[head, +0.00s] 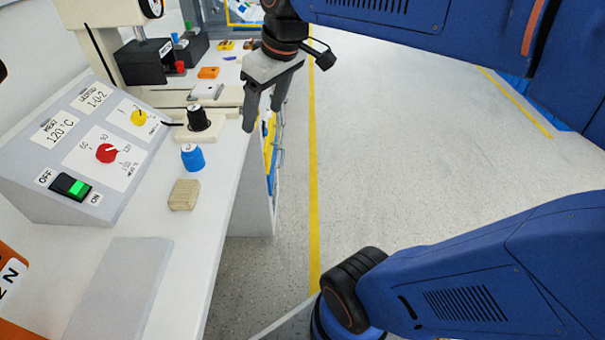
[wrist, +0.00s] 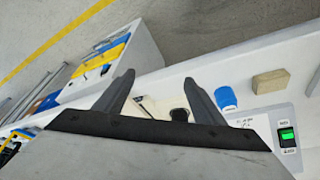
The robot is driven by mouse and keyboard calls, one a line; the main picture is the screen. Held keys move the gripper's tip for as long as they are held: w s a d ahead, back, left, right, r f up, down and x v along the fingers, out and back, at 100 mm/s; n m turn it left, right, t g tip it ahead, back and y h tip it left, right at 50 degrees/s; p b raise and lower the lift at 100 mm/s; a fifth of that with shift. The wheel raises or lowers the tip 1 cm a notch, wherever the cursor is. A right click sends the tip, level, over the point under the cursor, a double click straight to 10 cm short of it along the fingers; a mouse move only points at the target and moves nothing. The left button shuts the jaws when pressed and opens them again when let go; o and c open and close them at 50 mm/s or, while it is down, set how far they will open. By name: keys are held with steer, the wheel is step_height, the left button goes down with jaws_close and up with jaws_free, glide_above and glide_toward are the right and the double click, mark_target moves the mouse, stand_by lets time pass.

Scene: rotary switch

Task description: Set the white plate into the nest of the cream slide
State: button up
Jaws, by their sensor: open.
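My gripper (head: 263,117) is open and empty in the head view, above the bench's right edge. It also shows in the wrist view (wrist: 158,80), fingers apart with nothing between them. A small white plate (head: 207,90) lies left of my gripper, on or beside the low cream slide (head: 229,97); I cannot tell whether it sits in the nest. The nest itself is not clear at this size. In the wrist view the gripper body hides much of this area.
A black knob (head: 198,117) on a cream base, a blue knob (head: 193,157) and a beige block (head: 184,195) stand nearer on the bench. A sloped control panel (head: 90,150) is at left. An orange piece (head: 208,72) lies behind the plate. Open floor is right.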

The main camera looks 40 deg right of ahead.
steer(key=s+d+f+m+t+h, duration=0.1)
steer(key=s+f+m, duration=0.3)
steer(key=s+f, duration=0.7)
steer(key=shift+s+d+f, duration=0.25)
steer(key=shift+d, duration=0.2)
